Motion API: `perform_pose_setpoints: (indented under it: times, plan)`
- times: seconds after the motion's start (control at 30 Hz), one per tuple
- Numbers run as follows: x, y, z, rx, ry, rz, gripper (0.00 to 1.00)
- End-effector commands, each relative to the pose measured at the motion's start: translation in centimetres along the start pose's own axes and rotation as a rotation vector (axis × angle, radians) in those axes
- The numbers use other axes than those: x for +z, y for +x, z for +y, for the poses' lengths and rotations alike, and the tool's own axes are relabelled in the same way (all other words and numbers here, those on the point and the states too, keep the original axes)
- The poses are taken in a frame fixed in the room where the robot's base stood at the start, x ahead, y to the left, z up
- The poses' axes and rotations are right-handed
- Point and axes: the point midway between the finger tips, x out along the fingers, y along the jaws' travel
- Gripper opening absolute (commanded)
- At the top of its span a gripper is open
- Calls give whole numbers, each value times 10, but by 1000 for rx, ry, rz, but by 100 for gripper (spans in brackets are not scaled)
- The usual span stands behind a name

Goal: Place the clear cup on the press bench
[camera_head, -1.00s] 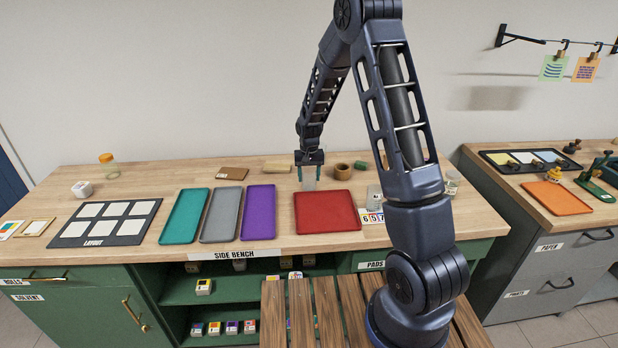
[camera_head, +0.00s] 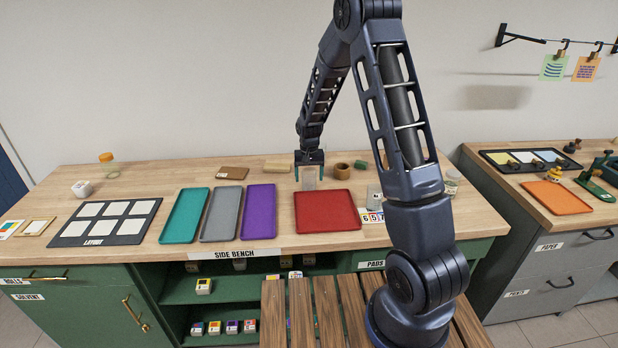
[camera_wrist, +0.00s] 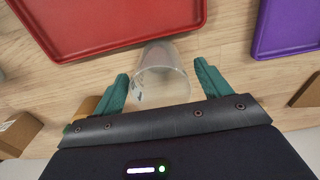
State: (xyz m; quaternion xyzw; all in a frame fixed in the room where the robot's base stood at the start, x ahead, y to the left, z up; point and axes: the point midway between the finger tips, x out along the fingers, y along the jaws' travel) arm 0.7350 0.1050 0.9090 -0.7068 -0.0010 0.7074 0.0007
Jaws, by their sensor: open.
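The clear cup (camera_wrist: 162,77) stands on the wooden side bench between the fingers of my gripper in the wrist view, close to the red tray's edge. In the head view the cup (camera_head: 309,184) is a faint, pale shape just behind the red tray. My gripper (camera_head: 309,178) is open and points down over it. In the wrist view its green fingers (camera_wrist: 160,88) lie on either side of the cup, with a gap showing on each side. The side bench (camera_head: 140,178) carries the cup. I cannot tell which surface is the press bench.
The red tray (camera_head: 328,211) borders the cup in front, with a purple tray (camera_head: 259,211) to the left. The right-hand bench (camera_head: 540,212) holds an orange tray (camera_head: 556,197).

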Motion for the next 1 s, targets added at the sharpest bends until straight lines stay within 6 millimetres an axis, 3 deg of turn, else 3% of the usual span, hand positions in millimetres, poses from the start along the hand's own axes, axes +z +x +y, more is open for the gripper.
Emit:
perform_pose_setpoints:
  times: [0.5, 1.0]
  plan:
    - [0, -92, 0, -1, 0, 4, 76]
    - [4, -126, 5, -4, 1, 10, 76]
